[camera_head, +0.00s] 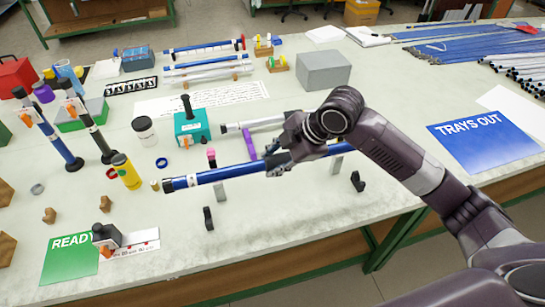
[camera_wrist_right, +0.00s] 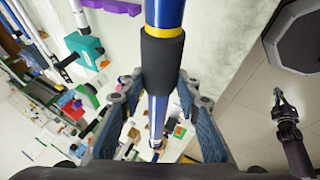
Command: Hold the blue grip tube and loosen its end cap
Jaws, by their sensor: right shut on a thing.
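The blue grip tube (camera_head: 205,177) lies nearly level above the near side of the table, its black end cap (camera_head: 168,185) at the left end pointing away from my right gripper. My right gripper (camera_head: 283,158) is shut on the tube near its middle. In the right wrist view, the blue tube (camera_wrist_right: 165,14) has yellow rings and a black sleeve (camera_wrist_right: 162,58), with the fingers of the right gripper (camera_wrist_right: 163,100) on both sides of it. A dark arm with a small gripper (camera_wrist_right: 278,100) shows at the right of that view; its finger state is unclear.
A yellow bottle (camera_head: 127,172) and a teal box (camera_head: 190,128) stand near the tube's left end. Black clips (camera_head: 208,218) and pale posts stand below the tube. A green READY mat (camera_head: 70,268) lies front left, a blue TRAYS OUT mat (camera_head: 482,140) right.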

